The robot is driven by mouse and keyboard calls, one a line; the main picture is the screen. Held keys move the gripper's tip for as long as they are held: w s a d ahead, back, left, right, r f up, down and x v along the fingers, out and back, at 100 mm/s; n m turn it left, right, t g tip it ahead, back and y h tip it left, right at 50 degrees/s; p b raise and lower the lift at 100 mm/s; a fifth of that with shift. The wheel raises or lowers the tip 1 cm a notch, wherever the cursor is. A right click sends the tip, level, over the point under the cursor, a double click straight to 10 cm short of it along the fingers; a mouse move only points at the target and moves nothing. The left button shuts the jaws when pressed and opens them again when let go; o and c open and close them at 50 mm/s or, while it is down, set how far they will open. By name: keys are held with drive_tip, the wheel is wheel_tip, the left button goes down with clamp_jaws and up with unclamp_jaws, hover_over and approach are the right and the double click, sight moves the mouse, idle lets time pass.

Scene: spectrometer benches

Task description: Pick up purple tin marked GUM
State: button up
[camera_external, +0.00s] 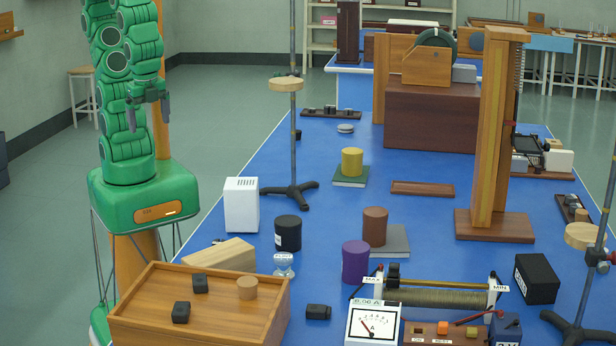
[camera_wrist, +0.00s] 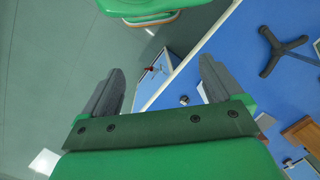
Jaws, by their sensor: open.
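The purple tin (camera_external: 356,262) stands upright on the blue bench, right of centre in the external view. Its label is too small to read there. A brown tin (camera_external: 375,226) on a grey slab is just behind it, and the rheostat coil is in front and to its right. My gripper (camera_external: 148,115) hangs at the upper left, beyond the bench's left edge and well away from the purple tin. In the wrist view my gripper (camera_wrist: 160,90) has its two grey fingers spread wide with nothing between them. I cannot make out the purple tin in the wrist view.
A black tin (camera_external: 288,233), a white box (camera_external: 241,205) and a wooden block (camera_external: 220,255) stand left of the purple tin. A stand (camera_external: 290,190) and a wooden column (camera_external: 494,130) rise tall. An ammeter (camera_external: 372,325) is in front.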

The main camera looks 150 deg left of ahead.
drive_tip(key=w+f+t, duration=0.3)
drive_tip(key=w+t, duration=0.1)
drive_tip(key=w, duration=1.3)
drive_tip(key=n+t+y, duration=0.5)
drive_tip(key=t+y, duration=0.1)
drive_tip(key=t, duration=0.4)
hover_over(346, 244)
wheel_tip(346, 244, down, 13)
drive_tip(key=shift+r, duration=0.2)
drive_tip(key=shift+h, duration=0.3)
drive_tip(key=shift+f, duration=3.5)
drive_tip(key=shift+x, duration=0.9)
drive_tip(key=shift+w+a+f, duration=0.15)
drive_tip(key=shift+w+a, duration=0.1)
drive_tip(key=shift+w, duration=0.2)
drive_tip(key=shift+c, duration=0.3)
drive_tip(key=c, duration=1)
